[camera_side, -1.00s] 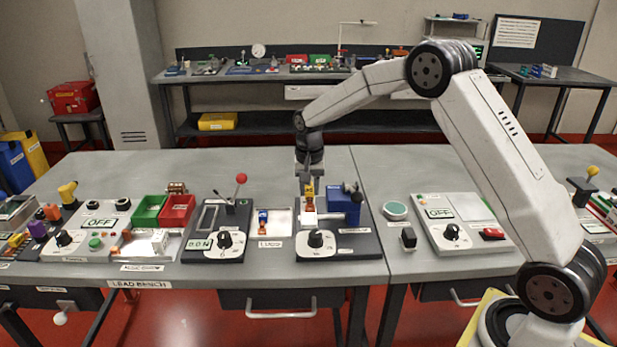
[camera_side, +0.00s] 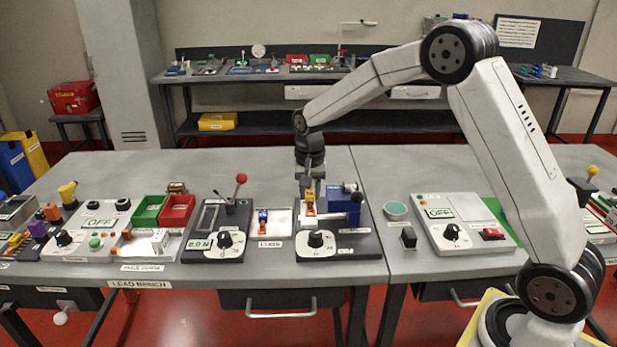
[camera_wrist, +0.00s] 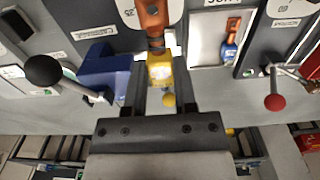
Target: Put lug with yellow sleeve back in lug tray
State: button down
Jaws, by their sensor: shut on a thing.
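My gripper (camera_wrist: 158,100) is shut on the lug with the yellow sleeve (camera_wrist: 160,70). Its orange-copper end (camera_wrist: 152,14) points away from the jaws in the wrist view. In the side view the yellow-sleeved lug (camera_side: 310,194) is below my gripper (camera_side: 310,187), over the dark station with the blue block (camera_side: 346,198); I cannot tell whether it touches the station. The white lug tray (camera_side: 283,227) is just left of that station. In the wrist view the tray (camera_wrist: 204,52) is at the upper right, with a blue-sleeved lug (camera_wrist: 230,50) in it.
The blue block (camera_wrist: 103,68) and a black ball handle (camera_wrist: 43,69) are close to my gripper in the wrist view. A red-ball lever (camera_side: 241,178) rises left of the lug tray. Red (camera_side: 178,208) and green bins stand farther left.

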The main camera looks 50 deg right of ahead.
aim_at(281, 220)
jog(key=w+f, duration=0.2)
jog(key=w, duration=0.1)
jog(key=w+f, duration=0.2)
jog(key=w, duration=0.2)
jog(key=w+d+f, duration=0.1)
jog(key=w+f, duration=0.2)
jog(key=shift+w+f, duration=0.1)
jog(key=shift+w, duration=0.1)
jog(key=shift+w+f, duration=0.75)
jog(key=shift+w+d+f, duration=0.1)
jog(key=shift+w+f, duration=0.1)
jog(key=shift+f, duration=1.6)
